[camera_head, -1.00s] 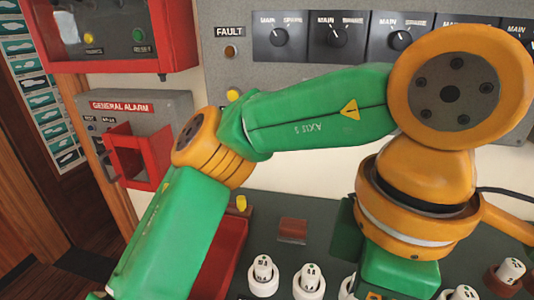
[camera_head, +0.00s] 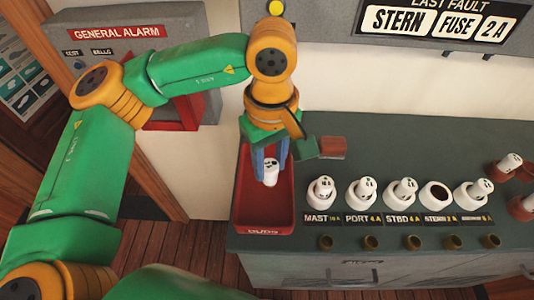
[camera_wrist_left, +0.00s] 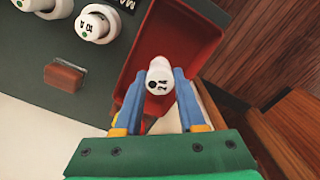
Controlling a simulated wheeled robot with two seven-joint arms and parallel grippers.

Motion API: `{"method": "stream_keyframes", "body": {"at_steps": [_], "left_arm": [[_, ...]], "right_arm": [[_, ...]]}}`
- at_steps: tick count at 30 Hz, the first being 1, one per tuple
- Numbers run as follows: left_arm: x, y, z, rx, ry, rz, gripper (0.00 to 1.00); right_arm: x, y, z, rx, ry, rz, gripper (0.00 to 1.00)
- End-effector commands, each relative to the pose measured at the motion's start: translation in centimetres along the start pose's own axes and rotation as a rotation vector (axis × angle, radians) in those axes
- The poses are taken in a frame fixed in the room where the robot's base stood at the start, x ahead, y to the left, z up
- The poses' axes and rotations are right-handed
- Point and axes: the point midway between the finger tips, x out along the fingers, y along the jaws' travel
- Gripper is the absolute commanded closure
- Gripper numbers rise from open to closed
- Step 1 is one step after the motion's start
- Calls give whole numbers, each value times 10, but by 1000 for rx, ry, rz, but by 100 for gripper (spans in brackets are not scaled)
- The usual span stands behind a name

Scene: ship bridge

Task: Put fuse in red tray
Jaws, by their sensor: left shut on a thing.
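My left gripper (camera_head: 270,170) has its blue fingers shut on a white fuse (camera_head: 270,172). It holds the fuse over the red tray (camera_head: 262,230), inside the tray's outline in the head view. In the left wrist view the fuse (camera_wrist_left: 159,78) sits between the fingertips, with a marking like "2 A" on its end. The red tray (camera_wrist_left: 185,35) lies behind it there. I cannot tell how far the fuse is above the tray floor. The tray looks empty otherwise. My right gripper is not in view.
A row of white fuse holders stands right of the tray; the fourth holder (camera_head: 436,194) is open and empty. A small red-brown block (camera_head: 332,147) sits behind the row. The fault sign (camera_head: 442,24) reads "STERN FUSE 2 A". The red alarm box (camera_head: 180,105) is behind my arm.

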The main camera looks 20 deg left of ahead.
Motion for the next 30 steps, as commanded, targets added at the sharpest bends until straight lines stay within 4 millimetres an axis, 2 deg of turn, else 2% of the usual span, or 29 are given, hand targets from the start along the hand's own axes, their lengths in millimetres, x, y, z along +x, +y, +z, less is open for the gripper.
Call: {"method": "stream_keyframes", "body": {"at_steps": [5, 9, 21, 22, 25, 30], "left_arm": [[21, 0, -19, -4, -2, -4, 100], [48, 0, -18, 1, -1, -1, 100], [57, 1, -17, 0, 0, 2, 100], [56, 1, -17, 0, 0, 2, 58], [55, 1, -17, -1, 0, 2, 31], [55, 1, -17, -1, 0, 2, 31]], "right_arm": [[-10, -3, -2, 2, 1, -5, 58], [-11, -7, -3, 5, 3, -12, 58], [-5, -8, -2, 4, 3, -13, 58], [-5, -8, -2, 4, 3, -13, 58], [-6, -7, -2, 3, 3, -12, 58], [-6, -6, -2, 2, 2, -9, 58]]}}
